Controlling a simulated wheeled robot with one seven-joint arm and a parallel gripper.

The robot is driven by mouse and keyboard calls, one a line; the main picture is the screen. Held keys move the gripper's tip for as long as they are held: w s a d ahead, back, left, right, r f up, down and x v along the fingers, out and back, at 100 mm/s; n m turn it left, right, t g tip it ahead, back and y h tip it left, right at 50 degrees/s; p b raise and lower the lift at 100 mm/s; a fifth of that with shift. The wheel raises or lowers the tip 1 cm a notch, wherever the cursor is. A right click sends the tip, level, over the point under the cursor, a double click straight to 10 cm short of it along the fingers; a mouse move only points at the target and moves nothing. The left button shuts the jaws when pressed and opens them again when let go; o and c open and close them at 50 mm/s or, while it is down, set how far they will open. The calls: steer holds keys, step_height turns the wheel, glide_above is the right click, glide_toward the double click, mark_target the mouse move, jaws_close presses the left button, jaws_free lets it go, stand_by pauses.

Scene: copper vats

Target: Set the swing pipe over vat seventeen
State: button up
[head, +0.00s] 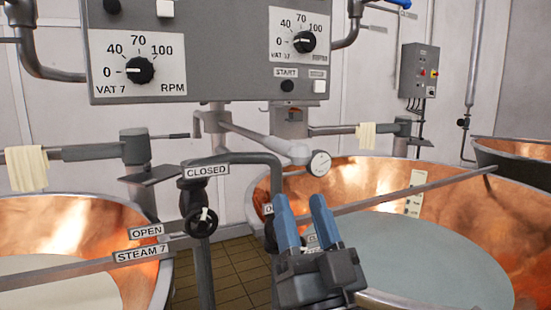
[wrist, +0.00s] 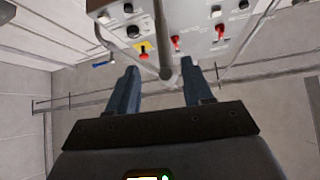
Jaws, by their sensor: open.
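The swing pipe (head: 262,140) appears to be the grey arm reaching from the post under the control panel to the right, ending in a rounded joint beside a round white dial. In the picture its end lies near the left rim of the right copper vat (head: 370,172); I cannot tell whether it is above it. The vat's number is not legible. A second copper vat (head: 130,225) is at left. My gripper (head: 301,203) is open and empty, below the pipe's end in the picture. In the wrist view, a grey rod (wrist: 161,40) shows beyond the open fingers (wrist: 160,73).
The control panel (head: 205,55) with VAT 7 dials hangs above. A valve with a black handwheel (head: 201,222) and STEAM 7 pipe stand left of my gripper. A long rail (head: 385,195) crosses the right vat. Cloths (head: 27,168) hang on side arms. Tiled floor (head: 235,270) shows between the vats.

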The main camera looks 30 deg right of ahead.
mark_target(283, 147)
steer(key=shift+m+t+h, duration=0.3)
steer(key=shift+m, duration=0.1)
steer(key=p+x, duration=0.1)
steer(key=x, duration=0.4)
steer(key=p+x, duration=0.1)
steer(key=x, duration=0.5)
steer(key=shift+s+a+r+p, duration=0.15)
steer(key=shift+a+p, duration=0.1)
steer(key=shift+p, duration=0.15)
jaws_close()
